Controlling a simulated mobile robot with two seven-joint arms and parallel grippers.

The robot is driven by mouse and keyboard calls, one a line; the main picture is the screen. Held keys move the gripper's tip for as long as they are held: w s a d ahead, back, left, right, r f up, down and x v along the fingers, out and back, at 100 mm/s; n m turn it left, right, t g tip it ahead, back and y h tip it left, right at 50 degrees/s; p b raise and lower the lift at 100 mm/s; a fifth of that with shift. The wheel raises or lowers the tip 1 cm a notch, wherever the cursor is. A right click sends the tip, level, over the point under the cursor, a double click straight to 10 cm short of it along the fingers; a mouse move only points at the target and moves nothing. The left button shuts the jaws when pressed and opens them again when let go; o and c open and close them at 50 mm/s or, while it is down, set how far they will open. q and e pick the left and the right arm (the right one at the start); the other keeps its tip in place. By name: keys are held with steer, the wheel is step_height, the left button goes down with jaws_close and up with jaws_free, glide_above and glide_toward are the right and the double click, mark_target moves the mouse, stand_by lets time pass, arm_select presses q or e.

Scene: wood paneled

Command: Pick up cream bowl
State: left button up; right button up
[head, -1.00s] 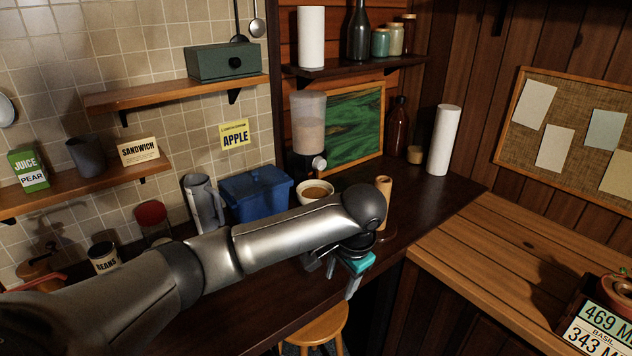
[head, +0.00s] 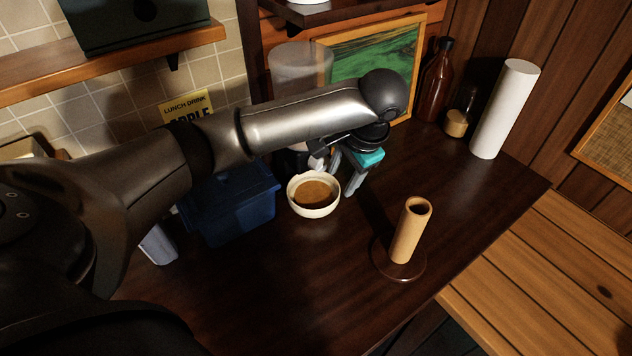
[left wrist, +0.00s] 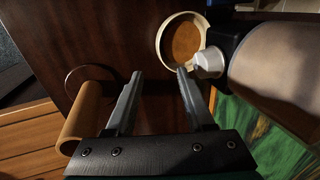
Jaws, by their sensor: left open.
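The cream bowl (head: 314,204) stands upright on the dark wooden counter with brown contents inside. It also shows in the left wrist view (left wrist: 161,42), at the top, just beyond my fingertips. My left gripper (head: 347,187) is open and empty, just right of the bowl in the head view. In the left wrist view its two fingers (left wrist: 160,72) are spread apart, with bare counter between them and the bowl's edge near the right fingertip. I cannot tell whether that finger touches the bowl. My right gripper is not in view.
A blue bin (head: 232,205) stands just left of the bowl. A dispenser (left wrist: 268,68) with a grey spout is close by the bowl. A tan cylinder on a round base (head: 409,232) stands front right. The front counter is clear.

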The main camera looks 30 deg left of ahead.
arm_select(q)
glide_toward(327, 206)
steer(key=f, duration=0.2)
steer(key=b+x, duration=0.1)
steer(key=x, duration=0.3)
steer(key=shift+a+r, duration=0.1)
steer(key=shift+a, duration=0.05)
steer(key=shift+w+x, duration=0.1)
steer(key=shift+x, duration=1.05)
steer(key=shift+w+x, duration=0.15)
steer(key=shift+x, duration=1)
steer(key=shift+a, duration=0.1)
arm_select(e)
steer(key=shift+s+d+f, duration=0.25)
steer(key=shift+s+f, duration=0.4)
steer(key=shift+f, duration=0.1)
arm_select(q)
steer(key=shift+c, duration=0.4)
steer(key=c, duration=0.7)
jaws_close()
steer(key=shift+r, duration=0.1)
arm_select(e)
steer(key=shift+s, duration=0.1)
